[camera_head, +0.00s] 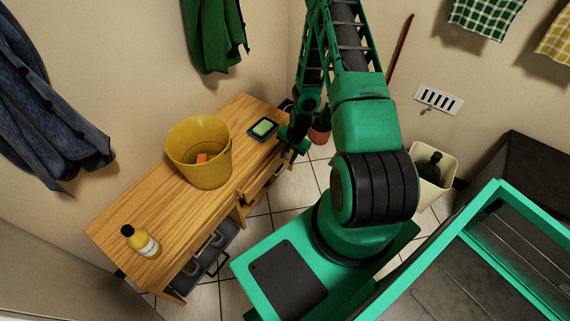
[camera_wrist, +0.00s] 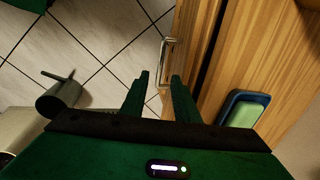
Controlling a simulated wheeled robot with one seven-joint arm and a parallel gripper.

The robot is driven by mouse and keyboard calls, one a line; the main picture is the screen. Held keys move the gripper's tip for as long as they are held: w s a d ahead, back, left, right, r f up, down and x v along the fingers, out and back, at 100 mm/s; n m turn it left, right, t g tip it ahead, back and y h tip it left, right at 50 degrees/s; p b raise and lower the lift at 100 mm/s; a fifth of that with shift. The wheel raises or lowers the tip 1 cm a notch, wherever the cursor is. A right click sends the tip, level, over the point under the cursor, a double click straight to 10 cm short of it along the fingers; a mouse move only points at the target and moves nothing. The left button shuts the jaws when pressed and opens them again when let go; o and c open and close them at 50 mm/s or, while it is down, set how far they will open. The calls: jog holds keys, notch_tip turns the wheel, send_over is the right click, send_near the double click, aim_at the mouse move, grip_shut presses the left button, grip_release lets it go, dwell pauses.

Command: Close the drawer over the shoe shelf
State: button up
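The wooden drawer (camera_head: 264,178) is partly open under the right part of the bench top. In the wrist view its front (camera_wrist: 187,38) carries a metal handle (camera_wrist: 167,52), and a dark gap separates it from the bench top. My gripper (camera_head: 290,151) is beside the right part of the bench, at the drawer's side. In the wrist view my gripper (camera_wrist: 160,82) has its two fingers apart with nothing between them; the handle lies just ahead of the fingertips. Contact with it cannot be told. Grey shoes (camera_head: 196,268) show low under the bench's left part.
The bench top (camera_head: 160,200) bears a yellow bucket (camera_head: 200,165), a yellow bottle (camera_head: 138,240) and a soap dish (camera_head: 263,129), also in the wrist view (camera_wrist: 243,108). A potted plant (camera_head: 320,133) and a cream bin (camera_head: 433,180) stand on the floor. Tiled floor (camera_wrist: 100,35) lies before the drawer.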

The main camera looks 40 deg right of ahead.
aim_at(285, 166)
jog(key=shift+w+a+f, duration=0.1)
jog(key=shift+w+f, duration=0.1)
jog(key=shift+f, duration=0.75)
jog(key=shift+w+a+f, duration=0.1)
jog(key=shift+w+f, duration=0.05)
jog(key=shift+f, duration=0.8)
jog(key=shift+w+f, duration=0.2)
jog(key=shift+f, duration=0.75)
jog(key=shift+c, duration=0.7)
grip_shut()
